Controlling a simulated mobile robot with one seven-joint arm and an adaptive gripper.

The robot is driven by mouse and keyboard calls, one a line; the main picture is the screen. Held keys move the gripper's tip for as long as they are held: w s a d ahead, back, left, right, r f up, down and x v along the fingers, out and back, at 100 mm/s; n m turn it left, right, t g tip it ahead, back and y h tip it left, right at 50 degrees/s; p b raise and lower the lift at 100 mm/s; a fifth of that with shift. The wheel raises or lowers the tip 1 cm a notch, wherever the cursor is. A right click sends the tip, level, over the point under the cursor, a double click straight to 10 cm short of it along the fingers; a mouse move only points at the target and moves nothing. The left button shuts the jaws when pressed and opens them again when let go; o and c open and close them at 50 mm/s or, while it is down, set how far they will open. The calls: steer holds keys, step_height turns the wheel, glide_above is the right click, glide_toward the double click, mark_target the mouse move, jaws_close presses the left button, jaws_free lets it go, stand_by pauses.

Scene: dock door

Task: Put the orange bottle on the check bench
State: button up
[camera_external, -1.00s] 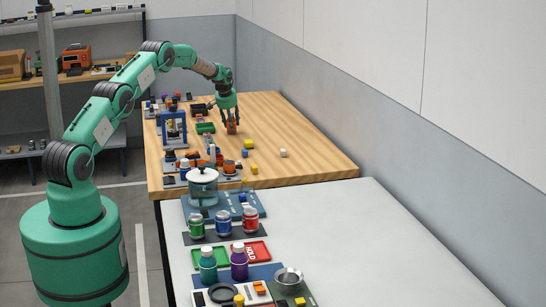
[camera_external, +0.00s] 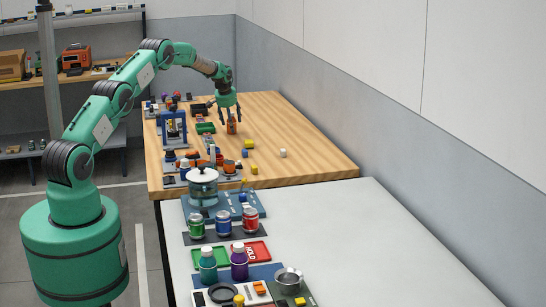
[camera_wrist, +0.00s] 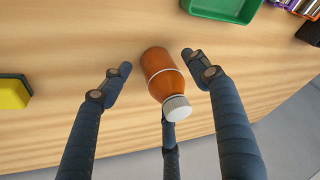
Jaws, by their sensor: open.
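The orange bottle (camera_wrist: 160,72) has a white cap and a pale band, and it stands on the wooden bench (camera_external: 310,150) near its far end. It also shows in the external view (camera_external: 231,127), just under my gripper (camera_external: 228,112). In the wrist view my gripper (camera_wrist: 158,78) is open, with dark fingers on both sides of the bottle and a third finger near the cap. Gaps show between the two side fingers and the bottle. I cannot tell which surface is the check bench.
A green tray (camera_wrist: 222,8) lies close to the bottle. A wall runs along the right.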

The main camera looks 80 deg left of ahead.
steer(key=p+v, duration=0.1)
steer(key=v, duration=1)
steer(key=shift+p, duration=0.3)
stand_by(0.6)
